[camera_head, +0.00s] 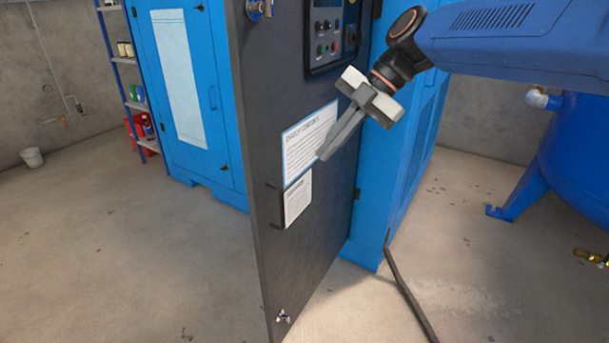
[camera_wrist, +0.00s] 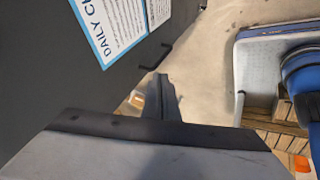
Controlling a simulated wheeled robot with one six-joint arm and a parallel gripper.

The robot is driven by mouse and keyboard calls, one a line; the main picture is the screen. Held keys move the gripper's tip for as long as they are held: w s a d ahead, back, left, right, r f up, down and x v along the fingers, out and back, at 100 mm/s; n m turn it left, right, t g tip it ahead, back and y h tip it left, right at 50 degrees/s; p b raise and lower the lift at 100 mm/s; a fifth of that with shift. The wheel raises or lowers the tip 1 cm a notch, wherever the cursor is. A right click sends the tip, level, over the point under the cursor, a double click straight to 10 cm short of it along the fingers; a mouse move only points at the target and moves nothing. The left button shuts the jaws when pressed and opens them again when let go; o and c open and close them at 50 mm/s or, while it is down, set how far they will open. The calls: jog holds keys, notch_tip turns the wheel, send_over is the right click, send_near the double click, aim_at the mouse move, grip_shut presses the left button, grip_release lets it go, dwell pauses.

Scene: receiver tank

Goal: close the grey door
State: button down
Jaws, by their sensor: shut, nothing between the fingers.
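The grey door (camera_head: 305,247) is a tall dark panel standing open from the blue cabinet (camera_head: 367,226), with its hinge side at the right. It carries a control panel, a blue-edged notice, and a smaller white sheet. It also fills the left of the wrist view (camera_wrist: 45,75), where a black handle (camera_wrist: 153,58) shows near the notice. My gripper (camera_head: 322,155) is shut and empty, in front of the notice.
A second blue cabinet (camera_head: 216,170) stands behind at the left, beside a shelf (camera_head: 112,52). A blue tank (camera_head: 575,145) with splayed legs is at the right. A dark hose or strip (camera_head: 408,292) lies on the floor.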

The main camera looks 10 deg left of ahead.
send_near(271, 194)
notch_tip(271, 194, down, 3)
jog(key=s+d, duration=0.1)
jog(key=s, duration=0.1)
jog(key=shift+w+a+f, duration=0.1)
jog(key=shift+w+a, duration=0.2)
jog(key=shift+a, duration=0.55)
jog(key=shift+w+a+f, duration=0.1)
jog(key=shift+w+a, duration=0.2)
jog(key=shift+a, duration=0.55)
